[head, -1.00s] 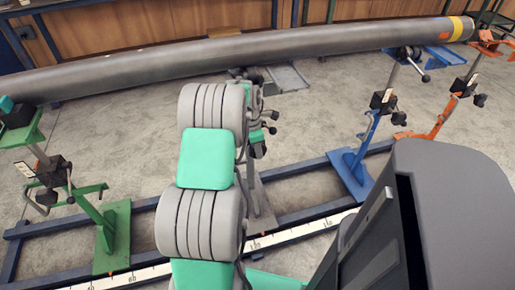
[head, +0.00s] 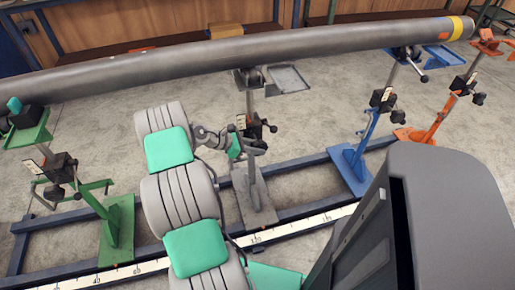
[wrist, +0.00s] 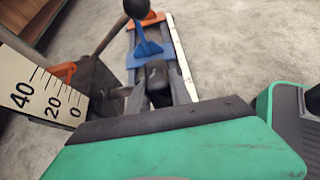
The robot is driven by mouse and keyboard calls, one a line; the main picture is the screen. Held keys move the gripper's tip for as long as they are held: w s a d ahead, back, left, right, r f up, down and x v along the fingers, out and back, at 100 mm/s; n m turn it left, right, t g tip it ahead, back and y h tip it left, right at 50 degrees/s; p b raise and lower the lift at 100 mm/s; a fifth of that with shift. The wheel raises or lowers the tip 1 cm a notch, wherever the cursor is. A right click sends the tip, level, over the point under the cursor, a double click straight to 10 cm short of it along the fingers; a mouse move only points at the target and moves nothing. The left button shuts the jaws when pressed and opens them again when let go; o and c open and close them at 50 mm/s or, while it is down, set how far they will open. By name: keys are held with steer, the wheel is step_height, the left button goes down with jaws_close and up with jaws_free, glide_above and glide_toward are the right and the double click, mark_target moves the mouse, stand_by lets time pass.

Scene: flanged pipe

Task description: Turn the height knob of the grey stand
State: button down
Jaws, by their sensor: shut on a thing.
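The grey stand stands in the middle of the head view, its flat base plate (head: 255,197) on the blue rail and its post rising toward the pipe. Its white height scale (wrist: 42,92) and dark clamp block show at the left of the wrist view. A black ball on a lever (wrist: 137,8) sticks up above them. My gripper (wrist: 160,92) is low beside the clamp block, its fingers shut on a dark knob (wrist: 157,75) of the stand. The knob is partly hidden between the fingers. In the head view my wrist covers part of the post.
A long grey pipe (head: 220,55) runs across above the stands. A green stand (head: 117,235) is at left; a blue stand (head: 352,170) and an orange stand (head: 415,135) are at right. A grey tray (head: 290,79) sits behind the post. Open floor lies between the stands.

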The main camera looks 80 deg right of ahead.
steer(key=shift+f+g+h+b, duration=0.15)
steer(key=shift+g+h+b, duration=0.45)
steer(key=shift+g+b, duration=0.25)
steer(key=c, duration=1.2)
jaws_free()
steer(key=shift+o, duration=0.2)
steer(key=v, duration=0.8)
steer(key=shift+p, duration=0.35)
